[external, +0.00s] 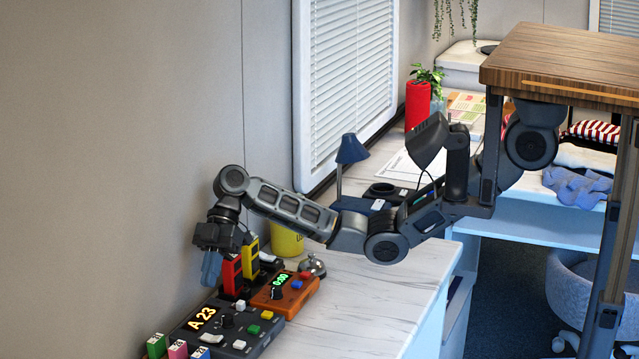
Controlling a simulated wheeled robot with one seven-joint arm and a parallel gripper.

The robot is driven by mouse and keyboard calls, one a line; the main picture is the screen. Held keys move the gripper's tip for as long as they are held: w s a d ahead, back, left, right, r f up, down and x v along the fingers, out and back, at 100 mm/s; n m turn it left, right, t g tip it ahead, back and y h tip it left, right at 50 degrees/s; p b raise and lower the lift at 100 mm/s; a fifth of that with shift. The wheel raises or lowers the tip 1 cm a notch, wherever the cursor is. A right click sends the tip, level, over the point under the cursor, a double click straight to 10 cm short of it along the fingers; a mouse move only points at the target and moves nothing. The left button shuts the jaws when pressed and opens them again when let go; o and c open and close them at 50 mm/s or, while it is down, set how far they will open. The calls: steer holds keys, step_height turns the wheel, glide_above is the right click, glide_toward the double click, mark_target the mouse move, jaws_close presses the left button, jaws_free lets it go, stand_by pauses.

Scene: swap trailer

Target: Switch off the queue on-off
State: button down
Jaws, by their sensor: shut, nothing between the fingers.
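The queue console (262,338) is a dark box at the bottom left of the external view, on the white counter. It has a lit "A 23" display (201,318), a black knob (227,321), a white switch-like part (211,338) and several small coloured buttons. I cannot tell which control is the on-off, nor its position. My gripper (210,270) points down behind the console, near the wall and left of the red handset. Its blue-grey fingers are shut and empty. They appear above the console's back edge; whether they touch anything is unclear.
Red (231,276) and yellow (251,260) handsets stand close beside my gripper. An orange timer box (291,296) reading 0:00, a bell (312,266) and a yellow cup (287,241) are nearby. Coloured blocks (177,349) stand at the front left. The counter (385,310) is clear at right.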

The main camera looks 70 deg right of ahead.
steer(key=shift+w+v, duration=0.15)
steer(key=shift+v, duration=0.65)
steer(key=shift+w+v, duration=0.1)
steer(key=shift+v, duration=0.7)
steer(key=shift+s+a+r+m+g+b, duration=0.15)
steer(key=shift+s+m+g+b, duration=0.1)
steer(key=shift+g+b, duration=0.4)
steer(key=shift+s+r+m+g+b, duration=0.15)
steer(key=shift+m+g+b, duration=0.15)
steer(key=shift+b, duration=0.55)
steer(key=shift+a, duration=0.1)
